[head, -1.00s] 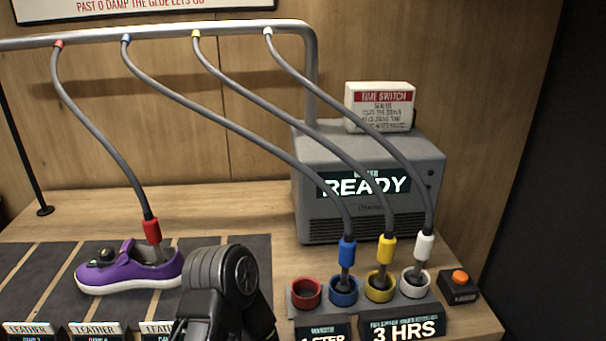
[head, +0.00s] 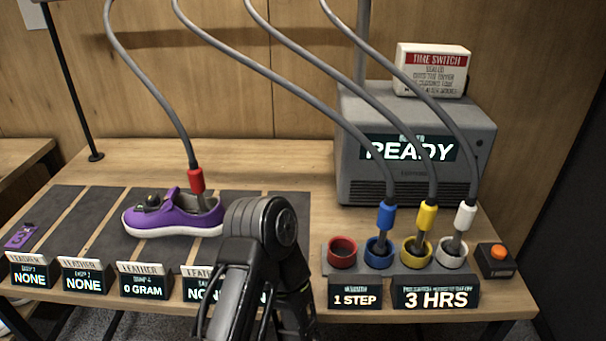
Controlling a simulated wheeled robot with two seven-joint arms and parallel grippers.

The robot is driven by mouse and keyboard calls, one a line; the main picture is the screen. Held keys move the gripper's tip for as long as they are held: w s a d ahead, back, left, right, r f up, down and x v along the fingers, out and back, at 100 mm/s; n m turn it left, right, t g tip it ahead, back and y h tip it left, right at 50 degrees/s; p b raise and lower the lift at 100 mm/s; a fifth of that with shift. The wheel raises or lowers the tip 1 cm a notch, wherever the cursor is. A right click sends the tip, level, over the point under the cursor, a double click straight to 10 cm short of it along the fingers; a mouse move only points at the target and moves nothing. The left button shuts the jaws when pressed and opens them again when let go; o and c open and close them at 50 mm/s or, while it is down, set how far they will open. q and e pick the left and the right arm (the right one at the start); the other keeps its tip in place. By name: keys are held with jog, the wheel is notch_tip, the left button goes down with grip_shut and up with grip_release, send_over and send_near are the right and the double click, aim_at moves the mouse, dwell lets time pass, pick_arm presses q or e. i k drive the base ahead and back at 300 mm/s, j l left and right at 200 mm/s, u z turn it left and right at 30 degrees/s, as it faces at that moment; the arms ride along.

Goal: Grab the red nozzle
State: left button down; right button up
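The red nozzle (head: 196,181) hangs at the end of a grey hose and points down into the opening of a purple sneaker (head: 165,218) with a white sole. Its lower tip is in the shoe's opening. The red-rimmed holder (head: 342,252) is empty. A black link of one of my arms rises from the bottom middle, to the right of the shoe, and hides part of the bench. No fingertips of either gripper can be made out.
Blue (head: 386,216), yellow (head: 427,216) and white (head: 465,215) nozzles stand in their holders. A grey machine (head: 415,150) reads READY. An orange button (head: 498,253) is at right. Label stands line the front edge, and a purple tag (head: 21,236) lies at far left.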

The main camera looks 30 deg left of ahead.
aim_at(195, 173)
jog(key=u, duration=1.75)
jog(key=i+j, duration=0.15)
jog(key=j, duration=0.2)
jog(key=i+j, duration=0.1)
jog(key=j, duration=0.2)
jog(key=i+j, duration=0.15)
jog(key=j, duration=0.2)
jog(key=i+j, duration=0.1)
jog(key=j, duration=0.25)
jog(key=i+j, duration=0.15)
jog(key=j, duration=0.2)
jog(key=z, duration=1.7)
